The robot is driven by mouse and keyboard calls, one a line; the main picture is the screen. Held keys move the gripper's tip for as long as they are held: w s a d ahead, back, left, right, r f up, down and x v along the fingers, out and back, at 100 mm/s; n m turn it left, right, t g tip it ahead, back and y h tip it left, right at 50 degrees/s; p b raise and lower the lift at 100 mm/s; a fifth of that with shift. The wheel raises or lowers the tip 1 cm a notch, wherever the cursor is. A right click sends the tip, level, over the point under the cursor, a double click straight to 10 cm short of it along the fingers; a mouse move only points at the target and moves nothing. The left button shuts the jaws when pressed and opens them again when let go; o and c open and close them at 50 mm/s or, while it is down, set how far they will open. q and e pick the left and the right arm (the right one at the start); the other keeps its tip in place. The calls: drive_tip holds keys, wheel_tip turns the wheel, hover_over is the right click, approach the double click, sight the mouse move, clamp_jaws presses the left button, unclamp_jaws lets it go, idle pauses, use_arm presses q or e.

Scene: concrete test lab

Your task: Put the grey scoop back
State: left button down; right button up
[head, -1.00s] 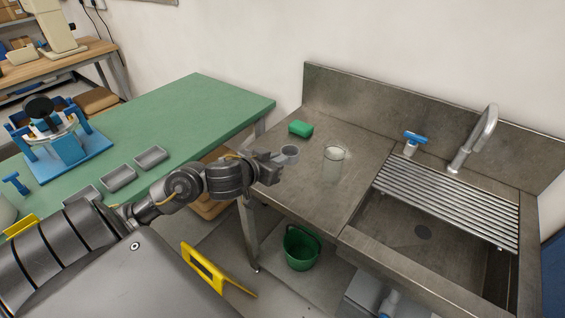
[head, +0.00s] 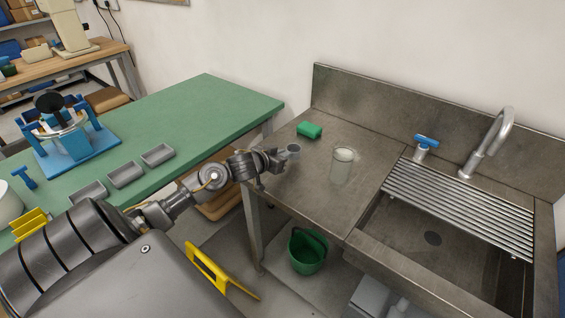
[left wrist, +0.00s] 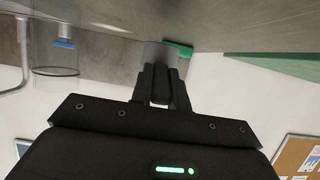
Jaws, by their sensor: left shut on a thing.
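My left gripper (head: 279,160) reaches over the left edge of the steel sink counter (head: 320,190). It is shut on the grey scoop (head: 293,151), a small round grey cup shape. In the left wrist view the scoop (left wrist: 160,54) sits at the tips of the shut fingers (left wrist: 162,78), which hide its handle. Whether the scoop touches the counter I cannot tell. My right gripper is not in view.
A glass beaker (head: 342,167) stands right of the scoop, and a green sponge (head: 309,130) lies behind it. Grey trays (head: 125,174) sit on the green table (head: 200,112) at left. A sink (head: 430,240) with a rack (head: 460,203) is at right. A green bucket (head: 307,252) stands below.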

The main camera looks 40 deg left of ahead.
use_arm(q)
drive_tip(key=shift+f, duration=1.4)
drive_tip(key=shift+f, duration=0.15)
drive_tip(key=c, duration=1.3)
unclamp_jaws()
drive_tip(key=shift+c, duration=0.2)
